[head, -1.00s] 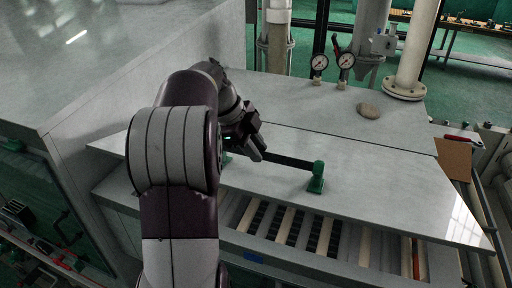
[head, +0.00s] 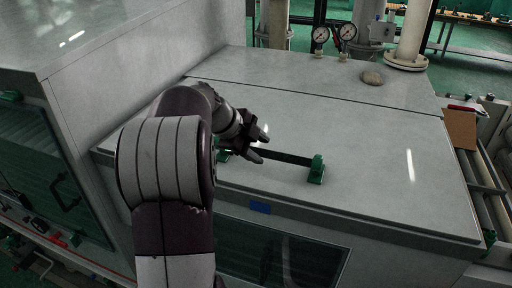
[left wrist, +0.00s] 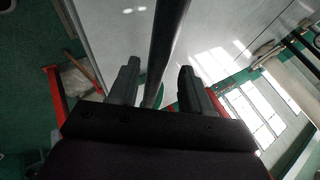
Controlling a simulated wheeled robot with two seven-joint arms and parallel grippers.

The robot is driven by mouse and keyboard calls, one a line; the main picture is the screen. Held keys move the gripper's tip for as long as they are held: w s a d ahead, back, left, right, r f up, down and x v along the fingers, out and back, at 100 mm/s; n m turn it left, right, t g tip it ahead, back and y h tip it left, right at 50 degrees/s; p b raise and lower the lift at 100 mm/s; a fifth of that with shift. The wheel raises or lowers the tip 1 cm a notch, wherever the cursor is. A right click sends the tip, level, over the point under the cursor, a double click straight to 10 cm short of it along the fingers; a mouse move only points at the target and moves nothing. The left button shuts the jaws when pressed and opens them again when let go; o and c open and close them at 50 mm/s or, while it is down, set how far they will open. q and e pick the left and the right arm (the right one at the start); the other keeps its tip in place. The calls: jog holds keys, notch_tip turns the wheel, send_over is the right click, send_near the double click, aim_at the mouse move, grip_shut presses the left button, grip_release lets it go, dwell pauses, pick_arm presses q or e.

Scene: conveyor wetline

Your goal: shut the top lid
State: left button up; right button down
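The top lid (head: 370,165) is a large pale grey panel on the machine. It lies down flat, its front edge close over the front wall of the casing, and no gap shows along it. Its dark bar handle (head: 290,158) has green end mounts, the right one (head: 316,169) in plain view. My left gripper (head: 264,146) is at the handle's left part. In the left wrist view the fingers (left wrist: 157,85) stand apart with the dark bar (left wrist: 163,50) between them, gaps showing on both sides. The left mount is partly hidden by my gripper. My right gripper is not in view.
A stone-like lump (head: 372,78) lies on the fixed top behind the lid. Two gauges (head: 334,34) and a pipe (head: 410,40) stand at the back. A taller grey housing (head: 130,60) rises at the left. A roller conveyor (head: 490,180) runs at the right.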

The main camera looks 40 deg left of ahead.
pick_arm(q)
jog(key=b+v, duration=0.1)
jog(key=v, duration=1.1)
jog(key=shift+s+r, duration=0.2)
jog(key=shift+r, duration=0.1)
